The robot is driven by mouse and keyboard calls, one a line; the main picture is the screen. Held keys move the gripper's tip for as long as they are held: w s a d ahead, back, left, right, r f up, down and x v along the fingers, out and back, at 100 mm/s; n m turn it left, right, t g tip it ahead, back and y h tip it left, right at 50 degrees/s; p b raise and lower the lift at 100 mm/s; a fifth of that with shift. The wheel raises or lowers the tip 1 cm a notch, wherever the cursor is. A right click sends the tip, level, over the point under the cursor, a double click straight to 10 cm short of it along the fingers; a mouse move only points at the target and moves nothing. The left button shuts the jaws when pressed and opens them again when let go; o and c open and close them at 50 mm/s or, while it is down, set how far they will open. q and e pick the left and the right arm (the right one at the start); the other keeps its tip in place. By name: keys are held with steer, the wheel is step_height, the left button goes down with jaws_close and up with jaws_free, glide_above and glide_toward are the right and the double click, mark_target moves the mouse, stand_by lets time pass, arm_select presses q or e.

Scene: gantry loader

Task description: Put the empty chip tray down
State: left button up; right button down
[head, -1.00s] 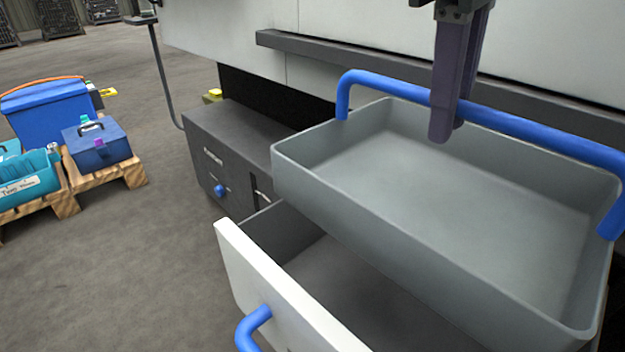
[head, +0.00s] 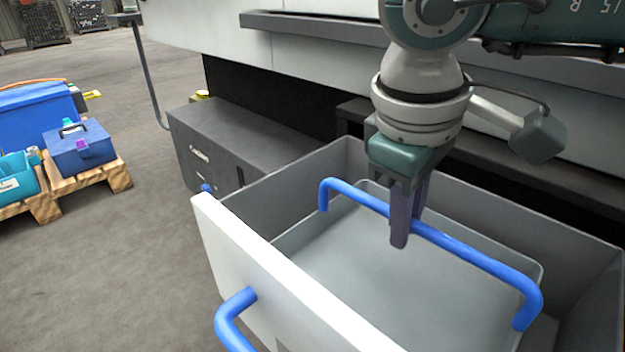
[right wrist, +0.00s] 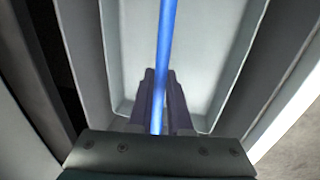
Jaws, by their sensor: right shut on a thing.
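The empty grey chip tray (head: 350,262) with a blue bar handle (head: 465,256) is inside the open grey drawer (head: 290,197) in the head view. My right gripper (head: 401,236) is shut on the tray's blue handle from above. In the right wrist view the handle (right wrist: 165,40) runs between the two fingers (right wrist: 160,105), with the tray's pale floor (right wrist: 195,60) beyond. The tray sits below the drawer's rim; whether its underside touches the drawer floor is hidden. My left gripper is not in view.
The drawer's white front panel (head: 265,285) has a blue pull handle (head: 228,318). A dark machine housing (head: 235,140) stands behind it. Pallets with a blue toolbox (head: 80,148) and a teal crate (head: 15,178) are at the left, with open floor between.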

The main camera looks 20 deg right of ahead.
mark_target(391, 282)
steer(key=shift+a+b+x, duration=0.15)
steer(key=shift+b+x, duration=0.05)
steer(key=shift+x, duration=0.55)
steer(key=shift+a+b+x, duration=0.15)
steer(key=shift+x, duration=0.55)
steer(key=shift+s+f, duration=0.1)
steer(key=shift+s, duration=0.05)
steer(key=shift+f, duration=0.1)
steer(key=c, duration=0.8)
jaws_free()
steer(key=shift+c, duration=0.2)
